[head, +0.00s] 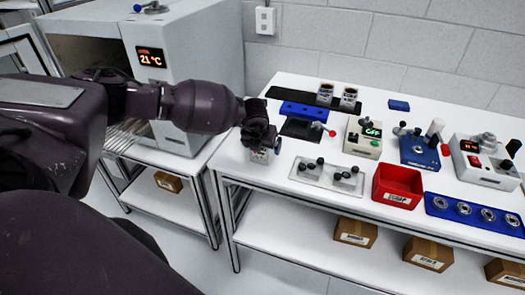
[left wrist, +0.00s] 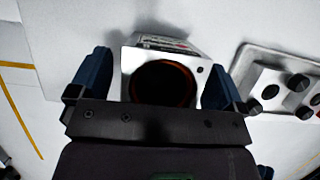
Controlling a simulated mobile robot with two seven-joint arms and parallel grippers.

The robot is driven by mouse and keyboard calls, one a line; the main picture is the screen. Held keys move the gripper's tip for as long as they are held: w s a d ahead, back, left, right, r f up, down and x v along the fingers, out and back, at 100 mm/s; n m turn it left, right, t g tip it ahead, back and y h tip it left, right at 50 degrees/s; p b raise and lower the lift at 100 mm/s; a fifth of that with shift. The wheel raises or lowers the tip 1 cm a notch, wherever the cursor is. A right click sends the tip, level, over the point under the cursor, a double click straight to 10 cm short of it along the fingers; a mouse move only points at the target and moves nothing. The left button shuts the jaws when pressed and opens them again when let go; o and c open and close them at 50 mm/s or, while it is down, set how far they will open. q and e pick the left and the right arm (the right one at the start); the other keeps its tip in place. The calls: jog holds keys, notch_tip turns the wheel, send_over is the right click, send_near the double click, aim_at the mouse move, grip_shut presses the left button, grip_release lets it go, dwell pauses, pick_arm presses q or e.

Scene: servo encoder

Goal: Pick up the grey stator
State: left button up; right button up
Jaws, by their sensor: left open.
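The grey stator (left wrist: 190,50) is a squarish block with a dark round bore and a coppery ring inside it; a label shows on its far side. In the head view the stator (head: 259,156) stands at the table's front left corner, partly hidden under my left gripper (head: 263,142). In the left wrist view my left gripper (left wrist: 156,78) is open, with one blue finger on each side of the stator. A gap shows on the left; on the right the finger is very close, and I cannot tell if it touches. My right gripper is not in view.
A metal plate with dark knobs (head: 326,176) lies just right of the stator. A red bin (head: 398,186), a blue tray of rings (head: 463,213) and several devices stand farther right. A dark mat (head: 300,130) lies behind. A white oven (head: 190,60) stands left.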

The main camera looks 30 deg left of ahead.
pick_arm(q)
jog(key=c, duration=1.3)
jog(key=shift+r, duration=0.25)
jog(key=shift+c, duration=0.4)
